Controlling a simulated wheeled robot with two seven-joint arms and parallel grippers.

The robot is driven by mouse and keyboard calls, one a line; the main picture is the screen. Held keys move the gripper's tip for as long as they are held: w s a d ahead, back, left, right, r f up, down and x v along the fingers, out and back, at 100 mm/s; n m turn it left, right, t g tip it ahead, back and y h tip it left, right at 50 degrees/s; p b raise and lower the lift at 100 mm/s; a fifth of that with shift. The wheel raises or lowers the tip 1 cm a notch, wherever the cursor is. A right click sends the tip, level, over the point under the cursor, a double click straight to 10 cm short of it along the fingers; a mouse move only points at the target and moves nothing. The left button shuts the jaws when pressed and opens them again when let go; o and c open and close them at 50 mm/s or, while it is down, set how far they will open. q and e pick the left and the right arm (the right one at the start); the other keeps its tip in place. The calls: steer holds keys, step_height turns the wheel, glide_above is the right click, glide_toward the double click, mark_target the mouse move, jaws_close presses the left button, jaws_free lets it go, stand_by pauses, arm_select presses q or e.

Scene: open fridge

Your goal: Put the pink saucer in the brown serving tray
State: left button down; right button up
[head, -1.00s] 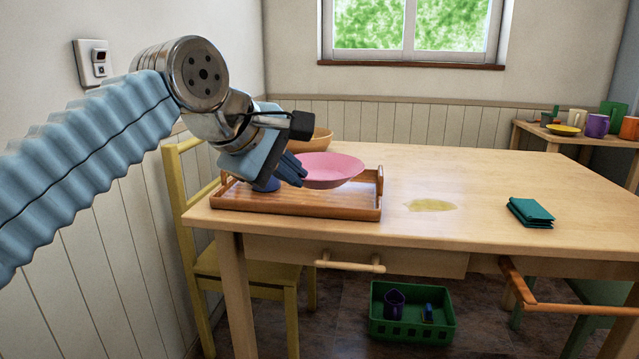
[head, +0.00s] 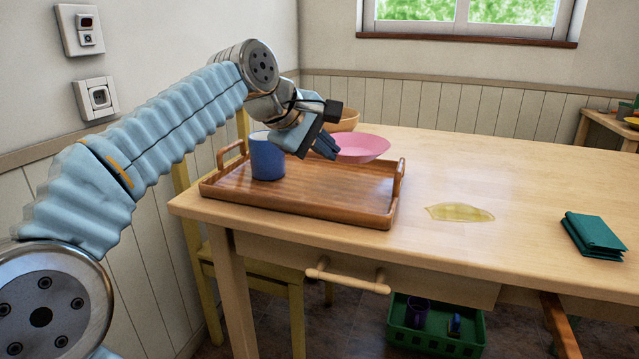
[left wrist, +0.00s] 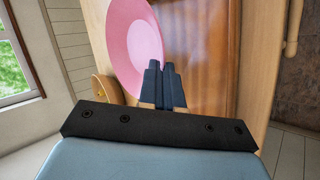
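The pink saucer (head: 364,147) shows at the back right of the brown serving tray (head: 300,207), overlapping the tray's far edge in the head view. I cannot tell how high it is above the table. My left gripper (head: 330,151) is at the saucer's left rim. In the left wrist view the saucer (left wrist: 132,38) meets the nearly closed fingers (left wrist: 163,68), which appear shut on its rim. The tray (left wrist: 200,45) lies beyond, to the right. A blue mug (head: 267,157) stands in the tray's left part. My right gripper is not in view.
A wooden bowl (head: 343,119) is behind the gripper. A yellow spill (head: 460,212) and a folded green cloth (head: 593,235) are on the table, right of the tray. The tray's middle and right are bare. A green basket (head: 435,338) is below.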

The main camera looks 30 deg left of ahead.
arm_select(q)
steer(key=f, duration=0.1)
steer(key=w+a+f, duration=0.1)
steer(key=a+f, duration=0.1)
steer(key=shift+w+f+b, duration=0.25)
steer(key=shift+w+b, duration=0.05)
steer(key=f, duration=0.1)
steer(key=f+b, duration=0.1)
steer(key=f, duration=0.1)
steer(key=a+f+b, duration=0.1)
steer(key=shift+w+f, duration=0.3)
steer(key=shift+w, duration=0.1)
steer(key=shift+r, duration=0.1)
steer(key=c, duration=1.3)
jaws_free()
steer(key=shift+s+r, duration=0.15)
steer(key=p+v, duration=0.2)
steer(key=v, duration=0.9)
steer(key=shift+s+r, duration=0.2)
